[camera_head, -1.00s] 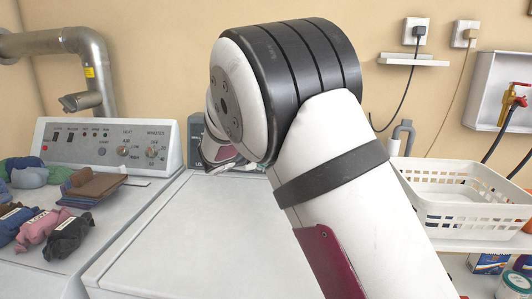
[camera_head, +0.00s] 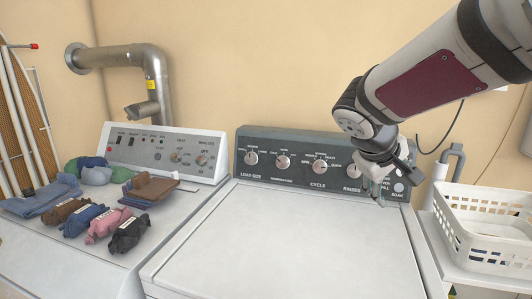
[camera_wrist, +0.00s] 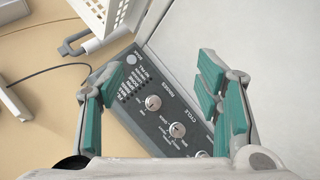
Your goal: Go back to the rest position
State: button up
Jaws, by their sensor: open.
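My gripper (camera_head: 377,190) hangs in the head view in front of the right part of the washer's dark control panel (camera_head: 300,160), above the back of the white washer lid (camera_head: 290,235). In the wrist view my gripper (camera_wrist: 158,88) shows its two teal-padded fingers spread wide apart, with nothing between them. The control panel (camera_wrist: 165,108) with its knobs shows beyond the fingers. My arm reaches in from the upper right of the head view.
Rolled clothes (camera_head: 105,228) and folded cloths (camera_head: 150,188) lie on the dryer (camera_head: 185,225) at left. A white basket (camera_head: 480,240) stands at right, close beside the washer. A metal duct (camera_head: 125,57) runs along the wall. The washer lid is clear.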

jog(key=s+a+m+y+p, duration=0.2)
jog(key=s+a+y, duration=0.1)
jog(key=s, duration=1.2)
jog(key=s+a+r+m+g+y+p, duration=0.1)
jog(key=s+a+m+y+p, duration=0.1)
jog(key=s, duration=1.3)
jog(key=shift+a+r+y+p, duration=0.15)
jog(key=shift+a+y+p, duration=0.5)
jog(key=shift+a+y, duration=0.2)
